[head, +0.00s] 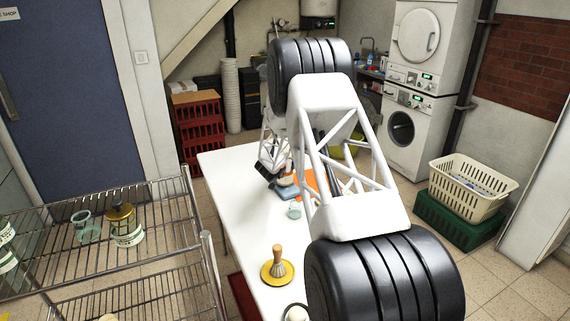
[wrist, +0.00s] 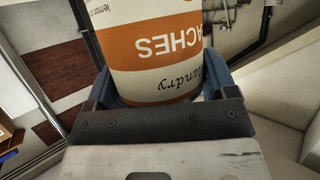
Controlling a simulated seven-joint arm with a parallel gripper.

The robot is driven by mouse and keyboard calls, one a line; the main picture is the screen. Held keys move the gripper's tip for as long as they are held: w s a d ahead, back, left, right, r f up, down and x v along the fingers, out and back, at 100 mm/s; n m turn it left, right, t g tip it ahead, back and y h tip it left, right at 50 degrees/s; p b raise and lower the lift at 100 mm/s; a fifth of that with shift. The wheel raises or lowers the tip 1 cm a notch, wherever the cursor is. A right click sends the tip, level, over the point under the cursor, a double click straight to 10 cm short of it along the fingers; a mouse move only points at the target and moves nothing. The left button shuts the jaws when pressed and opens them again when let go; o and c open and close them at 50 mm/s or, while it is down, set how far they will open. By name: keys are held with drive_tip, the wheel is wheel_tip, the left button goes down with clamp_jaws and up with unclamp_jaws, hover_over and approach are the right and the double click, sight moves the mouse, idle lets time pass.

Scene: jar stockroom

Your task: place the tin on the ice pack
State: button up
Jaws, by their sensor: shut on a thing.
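The tin (wrist: 155,50) has a white and orange label with lettering that appears upside down in the wrist view. My gripper (wrist: 160,92) is shut on it, with a blue-grey finger on each side. In the head view my gripper (head: 270,169) is over the far part of the white table, and the tin (head: 285,180) shows small beside it, partly hidden. The blue ice pack (head: 288,193) lies flat on the table just below the tin. I cannot tell whether the tin touches it. The ice pack does not show in the wrist view.
An orange item (head: 309,184) lies right of the ice pack, partly behind my arm. A small pale glass (head: 294,211) stands nearer. A brush on a yellow disc (head: 270,281) is at the near end of the table (head: 236,201). A wire rack (head: 165,254) stands left.

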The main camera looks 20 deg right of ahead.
drive_tip(key=shift+f, duration=0.4)
drive_tip(key=o, duration=1.1)
drive_tip(key=shift+f, duration=0.1)
drive_tip(key=shift+o, duration=0.2)
drive_tip(key=shift+a+r, duration=0.1)
drive_tip(key=shift+r, duration=0.45)
drive_tip(key=v, duration=1.2)
